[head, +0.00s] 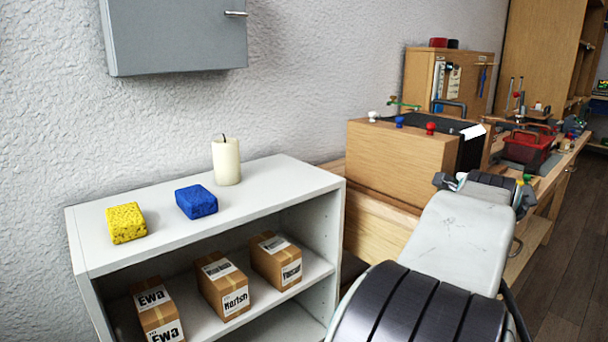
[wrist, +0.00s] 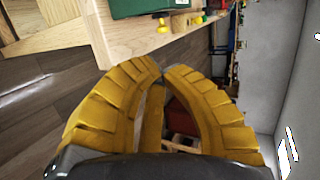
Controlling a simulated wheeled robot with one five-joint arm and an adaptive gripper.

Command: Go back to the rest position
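In the head view my arm reaches from the bottom edge up toward the wooden workbench at right; the gripper's fingers cannot be made out there. In the wrist view a wooden bench edge (wrist: 100,35) lies beyond the fingertips, apart from them.
A white shelf (head: 270,188) holds a yellow sponge (head: 126,223), a blue sponge (head: 196,202), a candle (head: 226,160) and boxes below. A grey cabinet (head: 175,38) hangs above. A wooden box (head: 395,160) with coloured knobs stands beside my arm. Floor (head: 560,270) is clear at right.

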